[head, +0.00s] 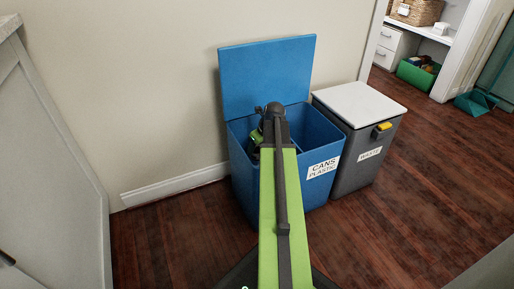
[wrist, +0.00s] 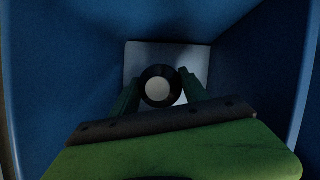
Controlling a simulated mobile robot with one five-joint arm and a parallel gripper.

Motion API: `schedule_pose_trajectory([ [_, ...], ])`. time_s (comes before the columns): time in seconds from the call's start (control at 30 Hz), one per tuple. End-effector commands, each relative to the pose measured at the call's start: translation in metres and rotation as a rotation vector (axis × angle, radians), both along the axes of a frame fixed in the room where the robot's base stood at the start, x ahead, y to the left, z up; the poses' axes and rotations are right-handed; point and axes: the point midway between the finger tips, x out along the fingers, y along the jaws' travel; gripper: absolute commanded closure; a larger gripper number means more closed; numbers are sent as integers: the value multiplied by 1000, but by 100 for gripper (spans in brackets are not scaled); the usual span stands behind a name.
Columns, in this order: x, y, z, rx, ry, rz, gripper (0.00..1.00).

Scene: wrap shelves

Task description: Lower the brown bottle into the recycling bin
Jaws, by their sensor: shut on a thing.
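The blue recycling bin (head: 243,170) stands against the wall with its lid (head: 268,75) up and a "CANS PLASTIC" label on its front. My arm reaches over its front edge, and my gripper (head: 258,135) is in the bin's opening, mostly hidden behind the arm. In the wrist view, the blue bin walls (wrist: 60,75) surround my gripper (wrist: 158,79). Its two green fingers are shut on a round, dark-rimmed thing with a pale centre, the bottle (wrist: 158,91) seen end-on. Its brown colour does not show in the dim light. A pale square patch lies below it.
A grey waste bin (head: 355,160) with a white closed lid (head: 358,103) stands right beside the blue bin. A pale cabinet (head: 45,160) is at the left.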

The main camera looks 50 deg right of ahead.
Motion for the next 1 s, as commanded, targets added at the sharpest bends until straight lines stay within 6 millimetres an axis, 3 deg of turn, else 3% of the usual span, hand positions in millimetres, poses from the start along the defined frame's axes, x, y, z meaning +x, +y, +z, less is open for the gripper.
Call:
schedule_pose_trajectory([
  [0.03,0,0,0,0,0,0,93],
  [0.07,0,0,0,0,0,0,46],
  [0.23,0,0,0,0,0,0,24],
  [0.67,-2,0,7,0,0,0,22],
  [0.87,-12,2,37,0,0,-1,22],
  [1.0,-24,4,68,0,1,-1,22],
])
